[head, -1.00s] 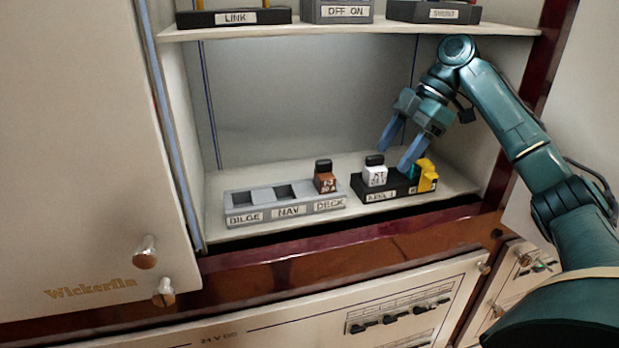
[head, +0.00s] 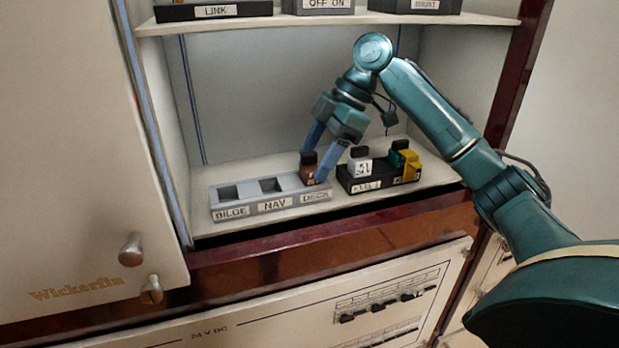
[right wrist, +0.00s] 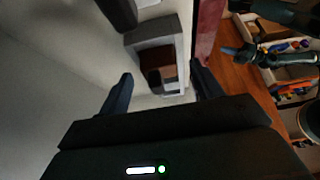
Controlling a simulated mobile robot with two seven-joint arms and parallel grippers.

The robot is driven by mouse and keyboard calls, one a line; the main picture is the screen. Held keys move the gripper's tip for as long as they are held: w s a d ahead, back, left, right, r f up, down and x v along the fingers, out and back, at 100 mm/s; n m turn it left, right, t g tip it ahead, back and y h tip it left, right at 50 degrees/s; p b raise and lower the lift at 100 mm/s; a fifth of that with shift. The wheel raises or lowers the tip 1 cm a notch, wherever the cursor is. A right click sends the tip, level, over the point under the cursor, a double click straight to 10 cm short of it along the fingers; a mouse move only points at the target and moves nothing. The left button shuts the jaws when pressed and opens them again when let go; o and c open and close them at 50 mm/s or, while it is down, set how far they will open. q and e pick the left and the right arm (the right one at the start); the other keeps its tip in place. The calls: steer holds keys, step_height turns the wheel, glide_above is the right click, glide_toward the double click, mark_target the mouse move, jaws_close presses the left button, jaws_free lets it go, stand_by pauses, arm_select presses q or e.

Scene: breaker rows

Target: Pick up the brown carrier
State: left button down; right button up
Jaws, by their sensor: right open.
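The brown carrier (head: 309,170) with a dark top sits in the DECK slot of the grey three-slot row (head: 232,207) on the lower shelf. In the right wrist view the brown carrier (right wrist: 168,66) shows between the fingers, ahead of them. My right gripper (head: 313,167) is open, with its blue fingers on either side of the carrier; the near finger partly covers it. I cannot tell whether the fingers touch it. My right gripper also shows open in the right wrist view (right wrist: 162,82). My left gripper is not in the head view.
The upper shelf (head: 340,22) is overhead. The open door (head: 75,150) bounds the left. The BILGE and NAV slots look empty.

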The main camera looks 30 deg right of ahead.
steer(key=shift+x, duration=0.85)
steer(key=shift+d, duration=0.1)
steer(key=c, duration=1.1)
